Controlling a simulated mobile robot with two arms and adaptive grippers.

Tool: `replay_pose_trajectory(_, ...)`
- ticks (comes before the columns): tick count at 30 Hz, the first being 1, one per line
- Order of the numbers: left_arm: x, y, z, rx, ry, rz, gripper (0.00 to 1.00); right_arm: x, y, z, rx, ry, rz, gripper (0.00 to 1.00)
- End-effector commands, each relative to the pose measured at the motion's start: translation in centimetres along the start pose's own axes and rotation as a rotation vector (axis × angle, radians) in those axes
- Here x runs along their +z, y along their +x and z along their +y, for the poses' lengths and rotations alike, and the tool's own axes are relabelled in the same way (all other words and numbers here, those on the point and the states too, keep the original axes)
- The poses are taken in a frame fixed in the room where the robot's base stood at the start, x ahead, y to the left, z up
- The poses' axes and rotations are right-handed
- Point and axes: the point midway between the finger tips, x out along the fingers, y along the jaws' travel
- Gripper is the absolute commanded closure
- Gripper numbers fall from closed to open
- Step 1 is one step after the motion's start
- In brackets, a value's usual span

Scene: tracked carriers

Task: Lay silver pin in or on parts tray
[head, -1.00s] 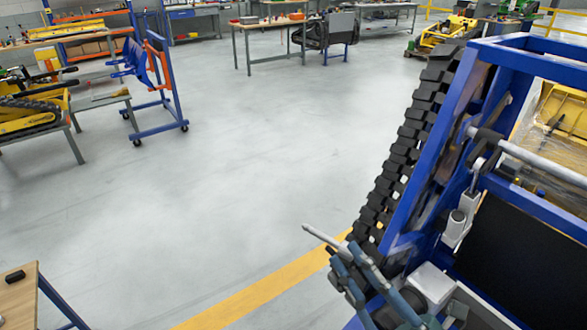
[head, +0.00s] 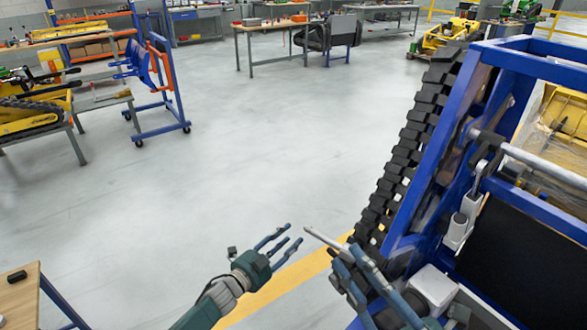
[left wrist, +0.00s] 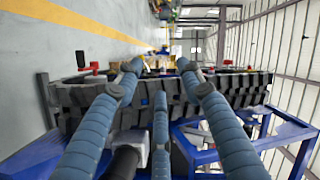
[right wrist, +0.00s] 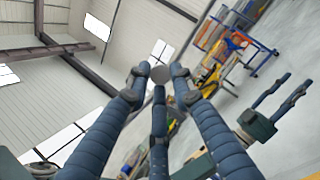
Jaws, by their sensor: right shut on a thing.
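The silver pin (head: 322,239) is a pale slim rod sticking out up and left from my right gripper (head: 350,262) in the head view. My right gripper is shut on it, beside the blue frame. In the right wrist view a round grey end, likely of the pin (right wrist: 159,75), shows between the fingertips. My left gripper (head: 280,243) is open and empty, just left of the pin and apart from it. Its fingers are spread in the left wrist view (left wrist: 160,85). I cannot make out a parts tray in any view.
A blue frame (head: 405,215) with a black rubber track (head: 408,150) stands at the right. A wooden bench (head: 22,300) with a small black object is at the lower left. A blue wheeled rack (head: 160,100) stands further back. The floor between is clear.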

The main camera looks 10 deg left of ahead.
Motion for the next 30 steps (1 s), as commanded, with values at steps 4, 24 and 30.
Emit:
replay_pose_trajectory(4,-5.8,2.6,-7.0,-0.073,0.184,0.169,0.62,0.0,0.0,0.0,0.001,0.000,-0.001,1.00)
replay_pose_trajectory(24,-37.9,-5.1,-25.4,-0.393,1.458,1.146,0.62,0.0,0.0,0.0,0.001,0.000,0.000,1.00)
replay_pose_trajectory(30,-40.2,-12.6,-24.9,-0.370,2.024,1.536,0.62,0.0,0.0,0.0,0.001,0.000,0.000,1.00)
